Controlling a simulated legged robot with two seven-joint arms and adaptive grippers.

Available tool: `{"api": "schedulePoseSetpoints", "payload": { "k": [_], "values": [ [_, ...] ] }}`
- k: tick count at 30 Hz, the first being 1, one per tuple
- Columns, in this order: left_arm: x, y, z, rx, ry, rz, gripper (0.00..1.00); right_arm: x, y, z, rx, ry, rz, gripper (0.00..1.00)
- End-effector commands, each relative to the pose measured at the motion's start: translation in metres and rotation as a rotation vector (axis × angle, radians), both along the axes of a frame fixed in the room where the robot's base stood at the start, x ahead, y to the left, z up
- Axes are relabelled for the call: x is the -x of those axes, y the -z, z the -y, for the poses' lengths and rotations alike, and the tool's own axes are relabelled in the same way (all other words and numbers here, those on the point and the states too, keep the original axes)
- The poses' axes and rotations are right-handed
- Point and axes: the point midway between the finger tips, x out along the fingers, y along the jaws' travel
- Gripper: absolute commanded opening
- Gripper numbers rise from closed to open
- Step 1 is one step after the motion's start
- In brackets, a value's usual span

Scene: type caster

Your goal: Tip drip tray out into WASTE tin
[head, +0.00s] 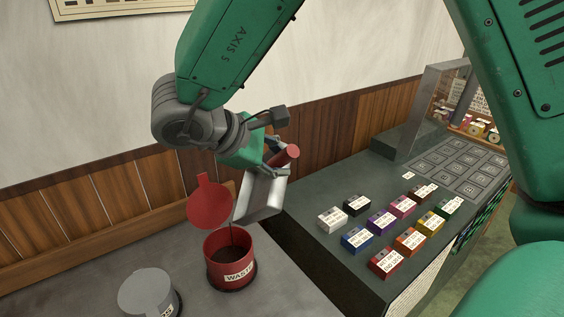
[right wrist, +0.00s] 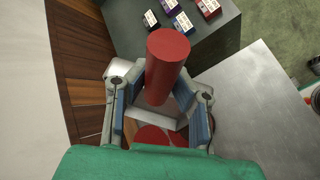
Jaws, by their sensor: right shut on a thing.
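My right gripper (head: 277,156) is shut on the red handle (head: 285,156) of the grey metal drip tray (head: 262,194). The handle also shows between the fingers in the right wrist view (right wrist: 168,55). The tray is steeply tilted, its low end above the red WASTE tin (head: 229,272). A thin dark line shows between tray and tin; I cannot tell whether it is liquid or a tin part. The tin stands on the grey bench, its round red lid (head: 210,204) raised. The tin's inside looks dark. My left gripper is not in view.
A grey lidded tin (head: 148,293) stands left of the WASTE tin. Right of it, a raised dark counter (head: 300,205) holds several coloured labelled boxes (head: 383,221) and a grid plate (head: 460,168). A wood-panelled wall (head: 110,215) runs close behind.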

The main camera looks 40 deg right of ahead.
Motion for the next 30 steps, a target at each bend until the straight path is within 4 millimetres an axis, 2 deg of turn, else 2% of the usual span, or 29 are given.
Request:
{"api": "schedulePoseSetpoints", "payload": {
  "k": [30],
  "values": [
    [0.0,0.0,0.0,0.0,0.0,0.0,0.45,-0.01,-0.009,-0.016,0.076,-0.001,-0.042,0.0]
  ]
}}
